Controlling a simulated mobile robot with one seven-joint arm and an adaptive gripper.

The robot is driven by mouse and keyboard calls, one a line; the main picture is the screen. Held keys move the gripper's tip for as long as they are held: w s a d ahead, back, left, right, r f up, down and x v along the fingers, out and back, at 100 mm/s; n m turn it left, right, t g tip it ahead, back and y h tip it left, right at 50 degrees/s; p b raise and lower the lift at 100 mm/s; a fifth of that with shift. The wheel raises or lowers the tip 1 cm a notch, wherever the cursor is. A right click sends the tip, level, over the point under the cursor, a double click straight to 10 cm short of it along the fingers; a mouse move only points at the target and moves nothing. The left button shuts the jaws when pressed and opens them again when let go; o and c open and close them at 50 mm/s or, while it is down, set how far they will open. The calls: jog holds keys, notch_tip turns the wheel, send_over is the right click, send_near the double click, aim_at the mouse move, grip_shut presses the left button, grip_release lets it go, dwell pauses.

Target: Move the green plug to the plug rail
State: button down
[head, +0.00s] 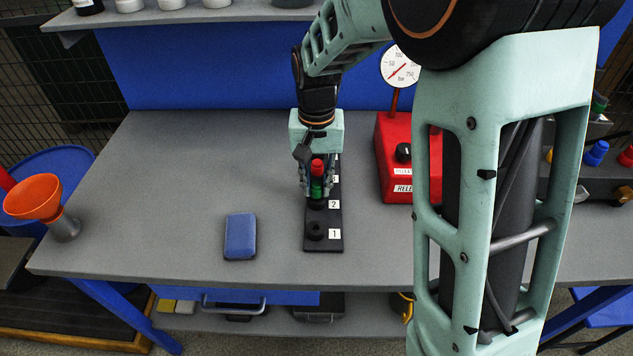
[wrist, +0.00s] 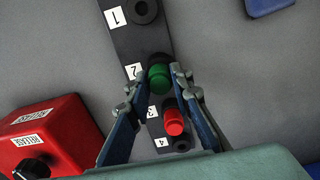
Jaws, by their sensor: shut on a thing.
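The plug rail (head: 323,244) is a black strip with numbered sockets on the grey bench; it also shows in the wrist view (wrist: 124,43). My gripper (head: 317,193) points down over it. In the wrist view its fingertips (wrist: 160,74) are shut on the green plug (wrist: 159,78), which lines up with socket 2. I cannot tell whether the plug is seated or just above the socket. The green plug also shows in the head view (head: 317,188), partly hidden by the fingers. A red plug (wrist: 173,123) stands by label 3, between the fingers' inner parts. Socket 1 (wrist: 143,10) is empty.
A red release box (head: 392,160) with a gauge (head: 399,66) stands right of the rail. A blue block (head: 240,237) lies to its left. An orange funnel-shaped thing (head: 36,198) is at the left edge.

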aim_at(317, 183)
jog(key=shift+f, duration=0.1)
jog(key=shift+f+b, duration=0.4)
jog(key=shift+f, duration=0.15)
jog(key=shift+s+f, duration=0.15)
jog(key=shift+f, duration=0.1)
dwell(0.8)
jog(key=c, duration=1.7)
grip_release()
jog(key=shift+o, duration=0.2)
jog(key=shift+r, duration=0.1)
jog(key=shift+r+p, duration=3.8)
jog(key=shift+r, duration=1.2)
